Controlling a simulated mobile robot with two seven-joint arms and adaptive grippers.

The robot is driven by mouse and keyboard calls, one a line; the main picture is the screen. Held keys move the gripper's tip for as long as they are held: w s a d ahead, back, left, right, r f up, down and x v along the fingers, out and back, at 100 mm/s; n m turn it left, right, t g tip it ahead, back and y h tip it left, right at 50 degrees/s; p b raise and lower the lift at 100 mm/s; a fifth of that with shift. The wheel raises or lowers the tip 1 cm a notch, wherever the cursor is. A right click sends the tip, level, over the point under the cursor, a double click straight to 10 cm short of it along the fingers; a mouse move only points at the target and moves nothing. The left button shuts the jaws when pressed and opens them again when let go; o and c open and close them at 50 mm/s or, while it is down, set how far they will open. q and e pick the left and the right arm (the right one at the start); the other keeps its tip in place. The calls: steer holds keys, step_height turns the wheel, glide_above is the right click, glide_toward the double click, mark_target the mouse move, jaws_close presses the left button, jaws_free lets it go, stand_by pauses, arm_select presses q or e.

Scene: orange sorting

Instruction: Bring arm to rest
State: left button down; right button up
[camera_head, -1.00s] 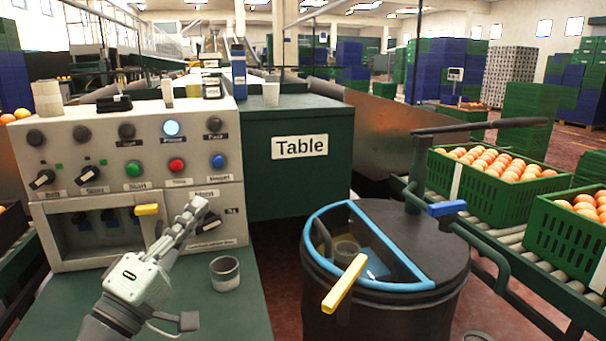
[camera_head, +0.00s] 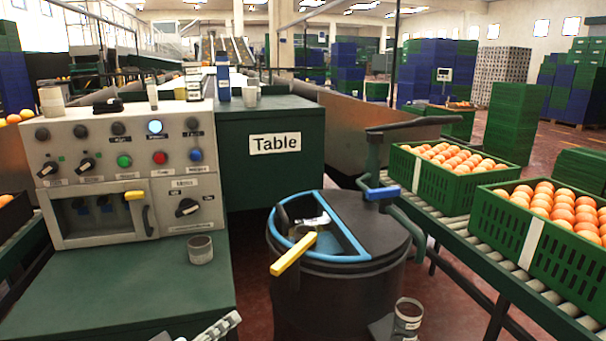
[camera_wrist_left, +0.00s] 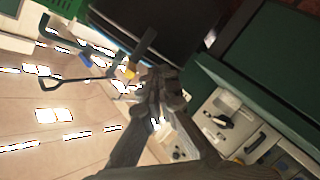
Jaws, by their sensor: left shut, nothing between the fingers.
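My left gripper (camera_head: 232,318) shows at the bottom of the head view, low over the front right edge of the green bench (camera_head: 110,285). Its fingers are shut with nothing between them, and its body is mostly cut off by the lower edge. In the left wrist view the same gripper (camera_wrist_left: 160,88) shows its fingers together. It is apart from the grey cup (camera_head: 200,249), which stands upright on the bench in front of the control panel (camera_head: 75,140).
A dark drum (camera_head: 340,295) with a blue rim and yellow handle (camera_head: 293,253) stands right of the bench. Green crates (camera_head: 450,190) of oranges sit on a roller conveyor at right. The green table (camera_head: 235,185) stands behind.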

arm_select(q)
steer(key=s+a+f+m+g+y+p, duration=0.1)
steer(key=s+a+f+m+g+y, duration=0.15)
steer(key=s+f, duration=0.4)
steer(key=s+a+f+m+g+y+p, duration=0.1)
steer(key=s+a+f+g+y, duration=0.2)
steer(key=f, duration=0.7)
steer(key=s+a+f+m+g+y, duration=0.1)
steer(key=s+a+f+g, duration=0.1)
steer(key=s, duration=0.4)
steer(key=s+a+f+m+g+y+p, duration=0.1)
steer(key=s+a+f+g+y, duration=0.1)
steer(key=s+a+f, duration=0.3)
steer(key=shift+s+a+f+g, duration=0.3)
steer(key=shift+s+f+g, duration=0.25)
steer(key=shift+s+f, duration=0.15)
arm_select(e)
steer(key=shift+g, duration=0.6)
steer(key=f, duration=0.6)
steer(key=shift+s+d, duration=0.25)
steer(key=shift+d, duration=0.15)
arm_select(q)
steer(key=shift+y, duration=0.25)
